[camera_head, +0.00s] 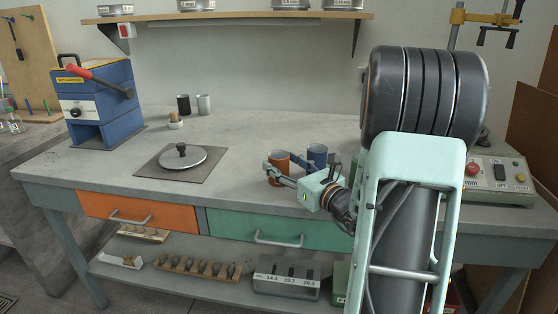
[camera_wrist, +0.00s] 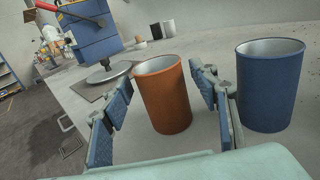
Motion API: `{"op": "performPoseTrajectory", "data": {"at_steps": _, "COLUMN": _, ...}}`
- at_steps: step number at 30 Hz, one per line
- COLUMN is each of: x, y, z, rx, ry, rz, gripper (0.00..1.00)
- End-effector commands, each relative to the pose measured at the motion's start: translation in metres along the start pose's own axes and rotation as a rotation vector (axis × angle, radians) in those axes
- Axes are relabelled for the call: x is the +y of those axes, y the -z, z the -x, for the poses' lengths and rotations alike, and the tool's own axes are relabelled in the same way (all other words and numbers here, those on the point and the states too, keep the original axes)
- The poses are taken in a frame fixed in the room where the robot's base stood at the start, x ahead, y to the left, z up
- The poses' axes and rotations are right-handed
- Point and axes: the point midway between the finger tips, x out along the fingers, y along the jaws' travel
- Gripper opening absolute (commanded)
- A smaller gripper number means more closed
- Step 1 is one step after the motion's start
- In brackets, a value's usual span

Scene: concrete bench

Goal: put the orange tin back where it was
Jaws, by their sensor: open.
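The orange tin (camera_head: 280,161) stands upright and open-topped on the grey bench (camera_head: 220,134), near its front edge. It also shows in the wrist view (camera_wrist: 163,95), where it stands between the two finger pads. My gripper (camera_head: 274,168) is open around the orange tin; in the wrist view (camera_wrist: 158,108) gaps show between the pads and the tin. A blue tin (camera_head: 317,155) stands upright just to the right of the orange one. In the wrist view the blue tin (camera_wrist: 270,88) is just outside the right finger. The lower side of the orange tin is partly hidden in the head view.
A round lidded plate (camera_head: 182,157) on a dark square mat lies to the left. A blue press (camera_head: 94,103) stands at the back left. A control box (camera_head: 497,180) is at the right. The middle back of the bench is clear.

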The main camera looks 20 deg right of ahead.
Motion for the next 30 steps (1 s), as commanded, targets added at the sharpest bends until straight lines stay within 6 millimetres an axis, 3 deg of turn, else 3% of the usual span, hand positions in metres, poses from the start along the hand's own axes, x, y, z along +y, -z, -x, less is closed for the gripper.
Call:
{"op": "performPoseTrajectory", "data": {"at_steps": 6, "x": -0.001, "y": -0.002, "z": 0.051, "rx": 0.000, "ry": 0.005, "rz": 0.000, "gripper": 0.55}}
{"op": "performPoseTrajectory", "data": {"at_steps": 13, "x": -0.001, "y": -0.001, "z": 0.088, "rx": 0.000, "ry": 0.003, "rz": 0.000, "gripper": 0.55}}
{"op": "performPoseTrajectory", "data": {"at_steps": 19, "x": 0.000, "y": -0.001, "z": 0.100, "rx": -0.001, "ry": 0.000, "rz": 0.001, "gripper": 0.55}}
{"op": "performPoseTrajectory", "data": {"at_steps": 30, "x": 0.000, "y": -0.001, "z": 0.100, "rx": -0.001, "ry": -0.001, "rz": 0.001, "gripper": 0.55}}
